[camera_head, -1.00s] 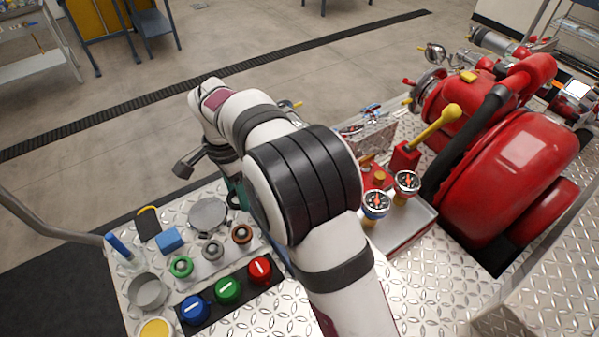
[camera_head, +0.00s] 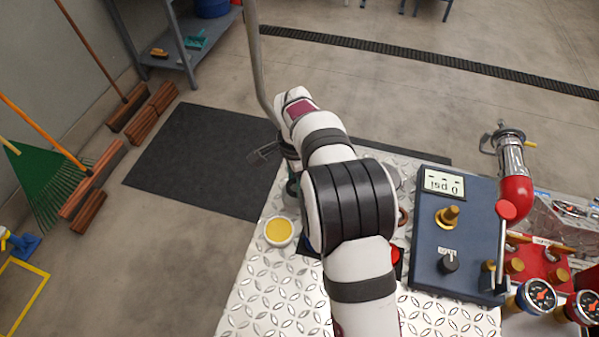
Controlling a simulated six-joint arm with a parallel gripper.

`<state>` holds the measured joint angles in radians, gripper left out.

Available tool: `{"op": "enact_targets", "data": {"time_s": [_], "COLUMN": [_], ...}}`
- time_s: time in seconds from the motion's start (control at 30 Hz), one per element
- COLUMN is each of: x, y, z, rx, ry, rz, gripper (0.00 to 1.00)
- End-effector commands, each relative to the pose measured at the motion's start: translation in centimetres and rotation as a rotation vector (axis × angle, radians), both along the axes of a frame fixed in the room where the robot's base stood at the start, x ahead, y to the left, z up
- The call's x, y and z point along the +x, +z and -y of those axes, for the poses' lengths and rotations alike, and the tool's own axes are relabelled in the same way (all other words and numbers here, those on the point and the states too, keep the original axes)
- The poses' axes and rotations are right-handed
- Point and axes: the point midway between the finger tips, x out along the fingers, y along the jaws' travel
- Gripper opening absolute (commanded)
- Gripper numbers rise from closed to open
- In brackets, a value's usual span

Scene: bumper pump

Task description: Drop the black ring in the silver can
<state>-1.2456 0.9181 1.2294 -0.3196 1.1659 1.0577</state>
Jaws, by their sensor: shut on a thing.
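My gripper (camera_head: 292,186) points down near the left edge of the diamond-plate deck, just above the yellow-filled round container in the picture. My own wrist and forearm cover much of it. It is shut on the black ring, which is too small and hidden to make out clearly. The silver can is mostly hidden at the gripper; I cannot tell whether the ring is over, inside or beside it.
The yellow-filled container (camera_head: 279,233) stands close to the gripper. A blue panel (camera_head: 432,240) with a gauge display, knobs and a red-handled lever stands right of my arm. The brown ring (camera_head: 403,217) shows partly beside my arm. Deck (camera_head: 262,290) is clear at front left.

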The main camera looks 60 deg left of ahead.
Motion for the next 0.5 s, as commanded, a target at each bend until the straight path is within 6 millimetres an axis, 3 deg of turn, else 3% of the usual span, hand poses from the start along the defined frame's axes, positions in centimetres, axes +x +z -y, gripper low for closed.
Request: {"op": "enact_targets", "data": {"time_s": [0.5], "x": [0.02], "y": [-0.77], "z": [0.03], "rx": [0.0], "ry": [-0.002], "rz": [0.0], "gripper": [0.25]}}
